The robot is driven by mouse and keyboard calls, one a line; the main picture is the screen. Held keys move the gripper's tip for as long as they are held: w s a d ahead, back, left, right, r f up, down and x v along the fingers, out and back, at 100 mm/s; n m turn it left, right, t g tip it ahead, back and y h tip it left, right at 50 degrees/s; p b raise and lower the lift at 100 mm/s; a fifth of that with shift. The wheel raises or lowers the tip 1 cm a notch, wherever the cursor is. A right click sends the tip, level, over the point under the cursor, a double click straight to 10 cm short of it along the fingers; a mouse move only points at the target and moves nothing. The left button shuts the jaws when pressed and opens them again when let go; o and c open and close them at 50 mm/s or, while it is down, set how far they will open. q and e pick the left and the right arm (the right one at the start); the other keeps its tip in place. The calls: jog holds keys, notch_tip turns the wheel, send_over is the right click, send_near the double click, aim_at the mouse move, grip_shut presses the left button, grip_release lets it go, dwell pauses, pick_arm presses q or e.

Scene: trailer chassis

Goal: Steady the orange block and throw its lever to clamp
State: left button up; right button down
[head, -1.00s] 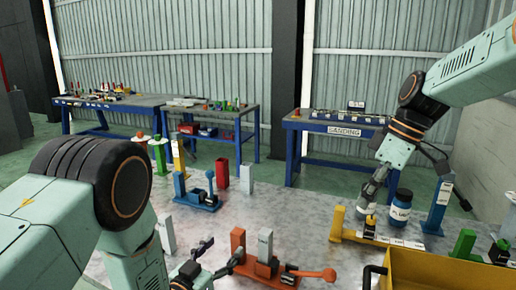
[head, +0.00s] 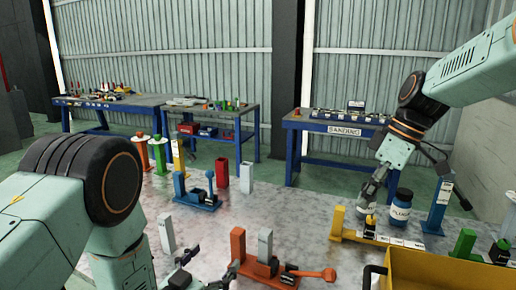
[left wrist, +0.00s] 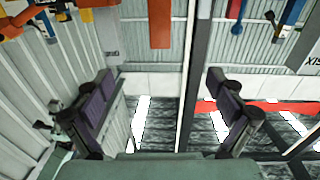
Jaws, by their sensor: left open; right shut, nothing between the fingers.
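The orange block (head: 262,270) stands on the pale table in the lower middle of the head view. It has an upright orange post (head: 237,244), a grey post and an orange-tipped lever (head: 316,274) lying low to the right. My left gripper (head: 208,272) is open just left of the block, apart from it, and partly cut off by the bottom edge. In the left wrist view its two dark fingers (left wrist: 162,112) are spread with nothing between them, and an orange upright part (left wrist: 160,25) shows beyond them. My right gripper (head: 370,202) is shut and empty, beside the jars at right.
A blue clamp block (head: 198,203) stands behind the orange one. A yellow block (head: 375,238) and a green block (head: 465,243) stand at right. A yellow bin (head: 440,270) fills the lower right corner. A dark blue jar (head: 400,208) is near my right gripper.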

pick_arm(q)
jog(key=v, duration=0.9)
jog(key=shift+s, duration=0.1)
